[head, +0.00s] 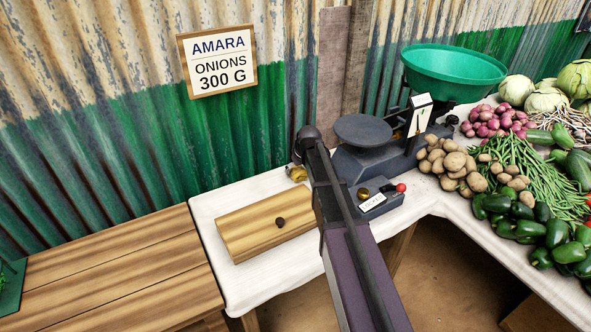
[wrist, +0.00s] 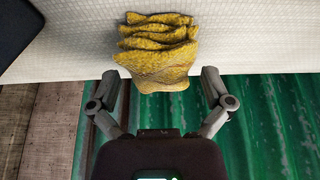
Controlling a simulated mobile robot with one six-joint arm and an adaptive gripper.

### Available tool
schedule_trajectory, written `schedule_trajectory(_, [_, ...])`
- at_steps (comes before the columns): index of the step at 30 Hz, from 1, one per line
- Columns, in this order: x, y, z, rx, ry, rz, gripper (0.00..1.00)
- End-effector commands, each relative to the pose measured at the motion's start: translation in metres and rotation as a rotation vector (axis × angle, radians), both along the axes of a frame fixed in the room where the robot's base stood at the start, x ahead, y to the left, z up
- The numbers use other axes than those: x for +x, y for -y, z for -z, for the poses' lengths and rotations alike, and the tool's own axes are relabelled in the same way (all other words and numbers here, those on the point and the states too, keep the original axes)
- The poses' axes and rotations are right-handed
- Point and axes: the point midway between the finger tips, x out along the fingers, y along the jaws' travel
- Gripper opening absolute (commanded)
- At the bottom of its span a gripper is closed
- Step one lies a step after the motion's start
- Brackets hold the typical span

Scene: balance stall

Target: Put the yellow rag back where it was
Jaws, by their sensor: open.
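The yellow rag (wrist: 158,45) lies crumpled in folds at the edge of the white cloth (wrist: 245,40) in the wrist view. Its lower end reaches past the cloth's edge, between the fingers. My gripper (wrist: 161,75) is open, one finger on each side of the rag's lower end. I cannot tell whether the fingers touch it. In the head view a small part of the rag (head: 297,173) shows near the wall, left of my arm. My arm hides the rest of it and the fingertips.
A wooden box (head: 250,232) with a dark knob stands left of my arm. The balance scale (head: 375,155) with its green bowl (head: 452,72) and a weight block (head: 375,203) stand right of it. Vegetables fill the right side. The corrugated wall (head: 130,135) is close behind. The bench (head: 110,265) is mostly bare.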

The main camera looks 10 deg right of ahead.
Motion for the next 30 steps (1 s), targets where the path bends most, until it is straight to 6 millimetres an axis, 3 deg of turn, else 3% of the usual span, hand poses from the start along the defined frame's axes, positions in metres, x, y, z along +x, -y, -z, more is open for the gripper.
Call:
schedule_trajectory(11, [-0.002, 0.001, -0.01, 0.0, 0.0, 0.0, 1.0])
schedule_trajectory(30, [-0.022, 0.007, -0.06, 0.0, 0.0, 0.001, 1.0])
